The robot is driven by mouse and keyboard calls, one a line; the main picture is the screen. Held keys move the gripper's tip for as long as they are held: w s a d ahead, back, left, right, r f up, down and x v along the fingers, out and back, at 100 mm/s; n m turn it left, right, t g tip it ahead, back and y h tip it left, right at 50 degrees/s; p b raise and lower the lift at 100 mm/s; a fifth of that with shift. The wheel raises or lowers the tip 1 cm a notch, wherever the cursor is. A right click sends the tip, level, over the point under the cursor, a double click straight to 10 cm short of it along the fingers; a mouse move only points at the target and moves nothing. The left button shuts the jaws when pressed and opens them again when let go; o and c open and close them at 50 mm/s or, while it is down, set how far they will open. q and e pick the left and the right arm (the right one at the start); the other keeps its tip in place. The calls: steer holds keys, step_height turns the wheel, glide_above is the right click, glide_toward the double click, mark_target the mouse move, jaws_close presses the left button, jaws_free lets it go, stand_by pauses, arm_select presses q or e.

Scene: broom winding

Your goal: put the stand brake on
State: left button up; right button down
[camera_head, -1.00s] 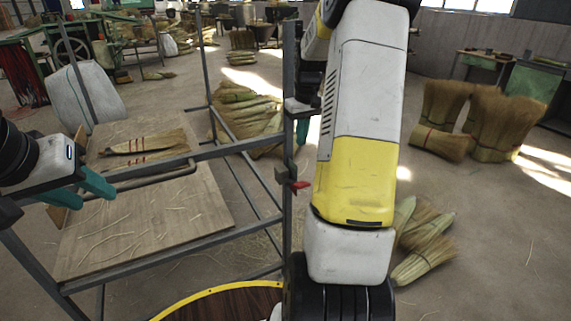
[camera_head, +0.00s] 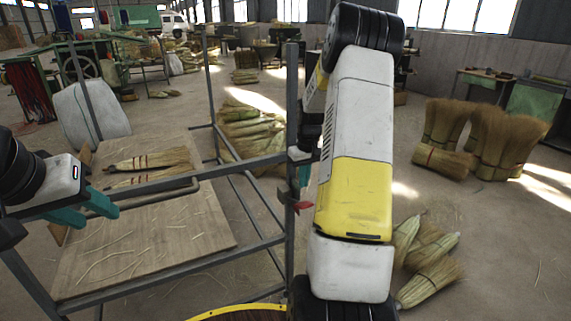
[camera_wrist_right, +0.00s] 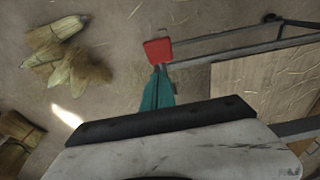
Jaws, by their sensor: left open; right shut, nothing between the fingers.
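A small red tab (camera_head: 301,206), which looks like the brake lever, sits on the near right upright of the grey metal stand (camera_head: 291,110). In the right wrist view the red tab (camera_wrist_right: 158,50) shows just beyond my fingertips. My right gripper (camera_head: 304,176) is shut and empty, just above the red tab; its teal fingers (camera_wrist_right: 158,92) also show in the wrist view. I cannot tell whether they touch the tab. My forearm hides part of the area to the right. My left gripper (camera_head: 100,206) is open and empty over the stand's board at left.
A wooden board (camera_head: 150,240) with loose straws and a broom head (camera_head: 150,160) lies within the stand. Straw bundles (camera_head: 425,255) lie on the floor at right, and others (camera_head: 250,130) behind the stand. Upright bundles (camera_head: 490,140) stand further right. The floor between is clear.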

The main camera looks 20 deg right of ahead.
mark_target(304, 203)
steer(key=shift+s+d+f, duration=0.1)
steer(key=shift+s+f, duration=0.15)
steer(key=shift+f, duration=0.55)
steer(key=shift+s+a+f, duration=0.1)
steer(key=shift+s+f, duration=0.15)
steer(key=shift+f, duration=0.6)
steer(key=shift+s+d+f, duration=0.1)
steer(key=shift+s+f, duration=0.15)
steer(key=shift+f, duration=0.55)
